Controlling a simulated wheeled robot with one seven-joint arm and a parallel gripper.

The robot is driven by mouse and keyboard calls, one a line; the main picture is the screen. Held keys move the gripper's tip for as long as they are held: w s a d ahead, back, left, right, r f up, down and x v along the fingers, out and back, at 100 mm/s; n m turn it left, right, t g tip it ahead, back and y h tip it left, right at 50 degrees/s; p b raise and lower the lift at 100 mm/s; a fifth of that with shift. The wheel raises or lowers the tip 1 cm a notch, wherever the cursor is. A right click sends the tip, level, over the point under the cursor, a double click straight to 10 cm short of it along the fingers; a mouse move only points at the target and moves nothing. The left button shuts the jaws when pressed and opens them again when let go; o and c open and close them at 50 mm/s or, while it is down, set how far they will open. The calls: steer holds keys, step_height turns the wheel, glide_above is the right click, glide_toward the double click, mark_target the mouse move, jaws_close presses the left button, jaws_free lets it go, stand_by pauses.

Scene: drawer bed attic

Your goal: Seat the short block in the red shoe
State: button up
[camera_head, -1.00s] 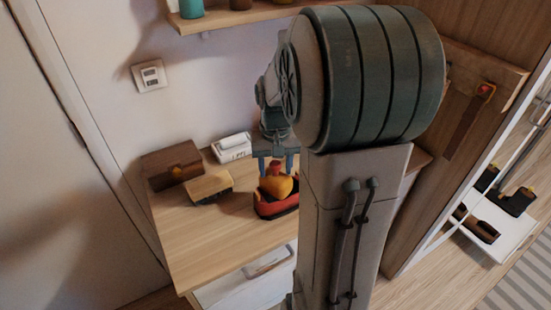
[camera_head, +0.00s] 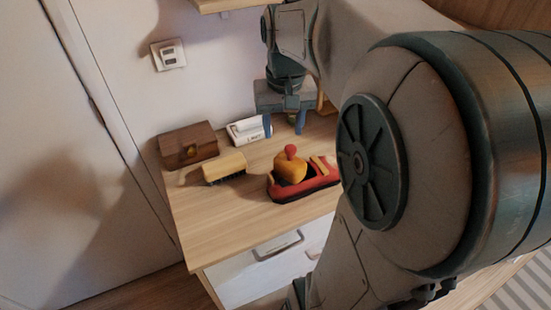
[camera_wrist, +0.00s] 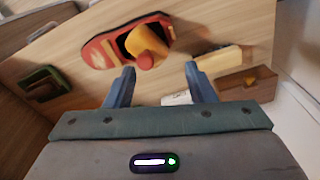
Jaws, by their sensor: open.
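The red shoe (camera_head: 304,187) lies on the wooden desktop; it also shows in the wrist view (camera_wrist: 98,52). A yellow block (camera_head: 290,166) with a red knob on top sits at the shoe's dark opening and looks tilted. The block also shows in the wrist view (camera_wrist: 146,42), with its knob towards my gripper. A second yellow piece (camera_head: 322,166) shows at the shoe's right part; I cannot tell if it belongs to the shoe. My gripper (camera_head: 284,122) is open and empty, behind the shoe on the wall side. Its fingers (camera_wrist: 159,70) are apart from the block.
A brush (camera_head: 225,168), a dark wooden box (camera_head: 189,146) and a white box (camera_head: 246,131) stand left of and behind the shoe. A dark green object (camera_wrist: 45,82) shows left in the wrist view. The desktop's front left is clear. A drawer handle (camera_head: 278,246) is below.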

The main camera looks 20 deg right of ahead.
steer(key=s+a+f+n+t, duration=0.2)
steer(key=s+a+f, duration=0.3)
steer(key=s, duration=0.5)
steer(key=a+n, duration=0.1)
steer(key=a, duration=0.1)
steer(key=shift+a+f, duration=0.25)
steer(key=shift+a, duration=0.1)
steer(key=shift+c, duration=1.2)
steer(key=shift+s, duration=0.1)
steer(key=shift+c, duration=0.2)
